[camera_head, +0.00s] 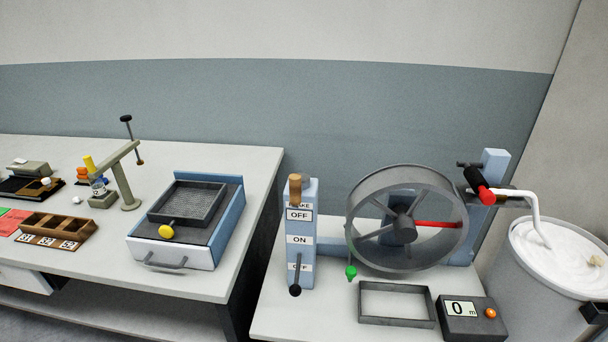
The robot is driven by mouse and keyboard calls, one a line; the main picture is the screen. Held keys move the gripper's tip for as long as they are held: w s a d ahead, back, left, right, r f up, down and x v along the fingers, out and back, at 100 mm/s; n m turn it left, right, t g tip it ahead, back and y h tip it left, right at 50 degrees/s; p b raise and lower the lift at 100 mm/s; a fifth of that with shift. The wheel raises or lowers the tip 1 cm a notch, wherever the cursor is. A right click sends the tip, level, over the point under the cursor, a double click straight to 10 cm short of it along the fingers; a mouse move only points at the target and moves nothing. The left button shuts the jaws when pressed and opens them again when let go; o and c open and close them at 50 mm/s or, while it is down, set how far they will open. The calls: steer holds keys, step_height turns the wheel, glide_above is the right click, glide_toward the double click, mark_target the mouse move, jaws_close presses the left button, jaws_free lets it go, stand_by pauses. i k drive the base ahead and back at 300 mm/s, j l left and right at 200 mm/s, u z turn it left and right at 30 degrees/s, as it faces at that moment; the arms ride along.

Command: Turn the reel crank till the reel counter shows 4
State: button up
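The reel (356,222) is a large grey spoked wheel standing on the right-hand table, with one red spoke. A black arm with a red handle (487,195) sits at the upper right of the reel, by a blue post; it looks like the crank. The reel counter (456,329) is a dark box at the table's front right; its display reads 0 m, and it has an orange button. My gripper is not in view.
A blue post (307,225) left of the reel carries a wooden handle, BRAKE, ON and OFF labels and a black-knobbed lever (295,290). A grey frame (361,301) lies before the reel. A white-filled can (520,280) stands right. The left table (100,275) holds several tools.

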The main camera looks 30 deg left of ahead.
mark_target(298, 181)
steer(key=u, duration=1.45)
